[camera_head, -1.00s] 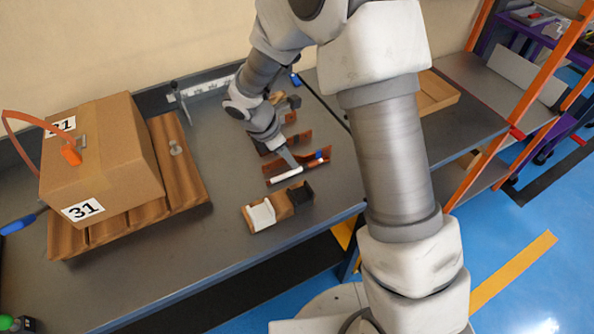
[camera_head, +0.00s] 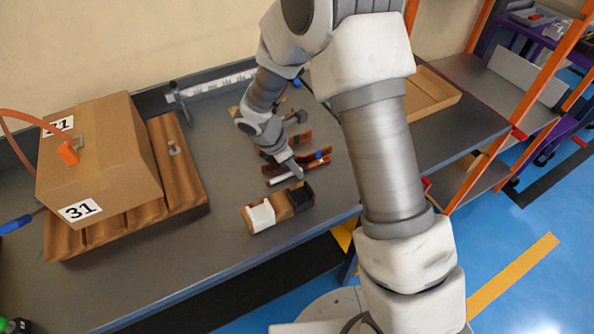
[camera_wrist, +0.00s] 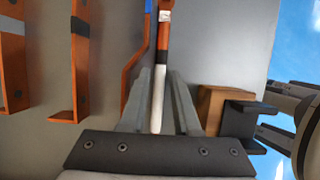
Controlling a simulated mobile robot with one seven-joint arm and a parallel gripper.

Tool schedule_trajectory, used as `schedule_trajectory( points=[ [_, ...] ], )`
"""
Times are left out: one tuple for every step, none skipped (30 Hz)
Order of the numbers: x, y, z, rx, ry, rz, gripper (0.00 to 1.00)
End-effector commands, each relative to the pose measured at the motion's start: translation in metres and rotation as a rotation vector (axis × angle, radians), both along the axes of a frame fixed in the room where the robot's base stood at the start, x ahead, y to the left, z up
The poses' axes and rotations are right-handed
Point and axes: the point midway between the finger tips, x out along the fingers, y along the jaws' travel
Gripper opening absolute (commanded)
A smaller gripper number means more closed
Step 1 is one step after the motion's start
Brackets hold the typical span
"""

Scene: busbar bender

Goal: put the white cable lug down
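The white cable lug (camera_head: 282,178) is a slim rod with a white sleeve and a copper-coloured part. It lies on the grey table among the copper bars. In the wrist view the white sleeve (camera_wrist: 158,92) lies lengthwise between the two fingers, with the copper part and a metal end beyond the fingertips. My gripper (camera_wrist: 160,72) has its fingers apart, with a visible gap on the right side of the sleeve. In the head view my gripper (camera_head: 298,174) is low over the table, just right of the white part. Its fingertips are small there.
Bent copper bars (camera_wrist: 82,60) lie left of the fingers. A wooden block with a white holder (camera_head: 262,216) and a black holder (camera_head: 301,196) stands nearer the table's front edge. A cardboard box (camera_head: 100,165) on wooden slats is at the left.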

Motion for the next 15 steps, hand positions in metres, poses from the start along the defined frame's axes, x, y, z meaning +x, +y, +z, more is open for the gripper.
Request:
schedule_trajectory(
  points=[
    [-0.0001, 0.0, 0.0, 0.0, 0.0, 0.0, 0.17],
    [-0.0001, -0.0001, -0.0001, 0.0, 0.0, 0.0, 0.11],
    [-0.0001, -0.0001, -0.0001, 0.0, 0.0, 0.0, 0.04],
    [-0.0001, 0.0, -0.0001, 0.0, 0.0, 0.0, 0.0],
    [-0.0001, -0.0001, -0.0001, 0.0, 0.0, 0.0, 0.0],
    [-0.0001, -0.0001, -0.0001, 0.0, 0.0, 0.0, 0.0],
    [-0.0001, -0.0001, -0.0001, 0.0, 0.0, 0.0, 0.0],
    [-0.0001, -0.0001, -0.0001, 0.0, 0.0, 0.0, 0.0],
    [-0.0001, 0.0, -0.0001, 0.0, 0.0, 0.0, 0.0],
    [-0.0001, 0.0, -0.0001, 0.0, 0.0, 0.0, 0.0],
    [-0.0001, 0.0, -0.0001, 0.0, 0.0, 0.0, 0.0],
    [0.0, 0.0, 0.0001, 0.0, 0.0, 0.0, 0.0],
    [0.0, 0.0, 0.0001, 0.0, 0.0, 0.0, 0.0],
    [0.0, 0.0, 0.0001, 0.0, 0.0, 0.0, 0.0],
    [0.0, 0.0, 0.0001, 0.0, 0.0, 0.0, 0.0]
  ],
)
